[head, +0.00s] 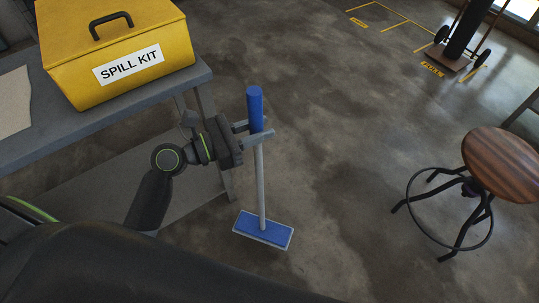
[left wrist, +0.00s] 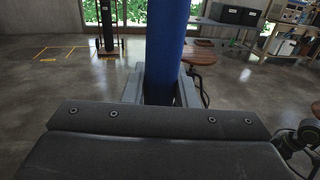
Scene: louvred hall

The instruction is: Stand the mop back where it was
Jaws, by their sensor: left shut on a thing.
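The mop (head: 261,180) stands upright, with a blue grip at its top, a pale pole and a flat blue head (head: 263,230) at floor level. I cannot tell whether the head touches the floor. My left gripper (head: 258,133) is shut on the mop's handle at the blue grip. In the left wrist view the blue grip (left wrist: 166,45) rises between the fingers, and its lower part is hidden by the gripper body.
A grey bench (head: 100,130) at the left holds a yellow spill kit box (head: 120,50). A round wooden stool (head: 503,160) stands at the right. A hand truck (head: 460,40) stands far back near yellow floor markings (head: 432,69). The floor between is clear.

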